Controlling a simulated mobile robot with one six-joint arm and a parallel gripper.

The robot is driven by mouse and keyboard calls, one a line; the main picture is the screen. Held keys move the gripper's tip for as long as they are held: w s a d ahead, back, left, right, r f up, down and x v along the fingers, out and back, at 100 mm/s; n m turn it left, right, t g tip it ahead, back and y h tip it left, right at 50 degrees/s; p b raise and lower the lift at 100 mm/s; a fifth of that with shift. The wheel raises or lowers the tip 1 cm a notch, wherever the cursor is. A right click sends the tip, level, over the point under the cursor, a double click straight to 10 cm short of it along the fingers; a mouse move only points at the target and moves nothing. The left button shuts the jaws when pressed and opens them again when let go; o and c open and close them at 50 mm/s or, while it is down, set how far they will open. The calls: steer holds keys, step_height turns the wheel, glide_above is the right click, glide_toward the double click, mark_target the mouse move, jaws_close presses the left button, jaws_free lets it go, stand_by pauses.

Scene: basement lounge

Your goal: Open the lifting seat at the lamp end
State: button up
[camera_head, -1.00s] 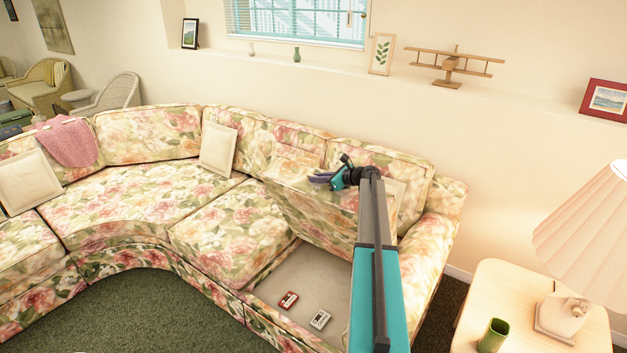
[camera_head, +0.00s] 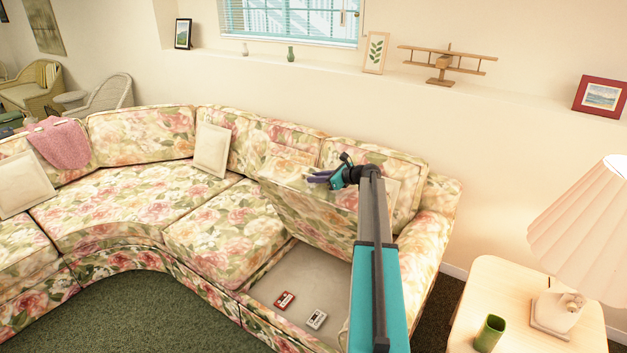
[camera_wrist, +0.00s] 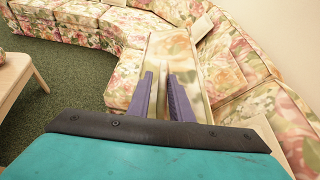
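The lifting seat (camera_head: 305,207) at the lamp end of the floral sofa is raised and leans back steeply towards the backrest. Below it the pale storage box (camera_head: 288,273) stands open. My gripper (camera_head: 318,180) is at the upper part of the raised seat. In the wrist view its two purple fingers (camera_wrist: 160,98) are spread apart, with a pale strip and floral cloth showing between and beyond them. I cannot tell whether they touch the seat. My arm hides the right part of the seat and box. The lamp (camera_head: 585,240) stands on the side table at the right.
A red cassette (camera_head: 285,300) and a white cassette (camera_head: 317,319) lie in the box. A green cup (camera_head: 489,333) stands on the side table (camera_head: 490,285). The sofa arm (camera_head: 428,245) is close to my arm. Green carpet (camera_head: 150,315) in front is clear.

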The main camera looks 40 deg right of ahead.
steer(key=b+v, duration=0.3)
steer(key=v, duration=0.8)
steer(key=shift+s+r, duration=0.1)
